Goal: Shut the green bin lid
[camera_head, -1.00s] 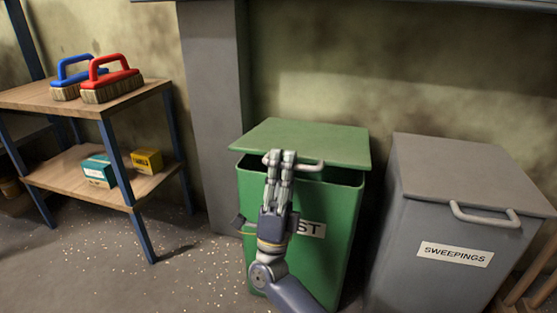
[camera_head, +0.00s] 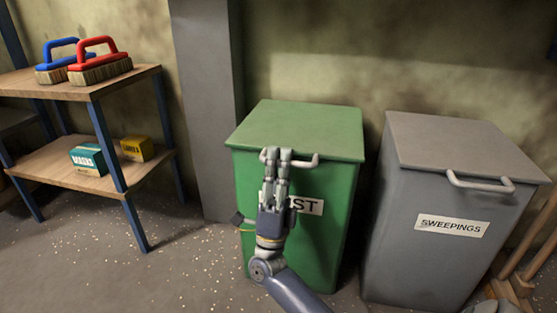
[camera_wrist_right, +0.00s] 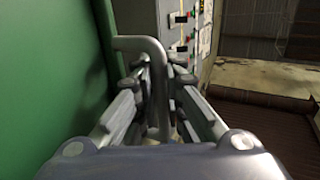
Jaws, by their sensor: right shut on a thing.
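The green bin (camera_head: 335,235) stands on the floor with a partly covered label ending in "ST". Its green lid (camera_head: 300,128) lies down on the rim, with no gap visible along the front edge. A pale bar handle (camera_head: 308,163) sits at the lid's front edge. My right gripper (camera_head: 276,156) is shut on this handle in front of the bin. In the right wrist view the grey handle bar (camera_wrist_right: 152,58) runs between the fingers, with the green bin wall at left. My left gripper is not in view.
A grey bin (camera_head: 420,255) labelled SWEEPINGS stands to the right, its lid down. At left a shelf (camera_head: 120,82) holds a blue brush (camera_head: 58,60) and a red brush (camera_head: 98,62), with a teal box (camera_head: 88,160) and a yellow box (camera_head: 137,149) below. Speckled floor lies open between.

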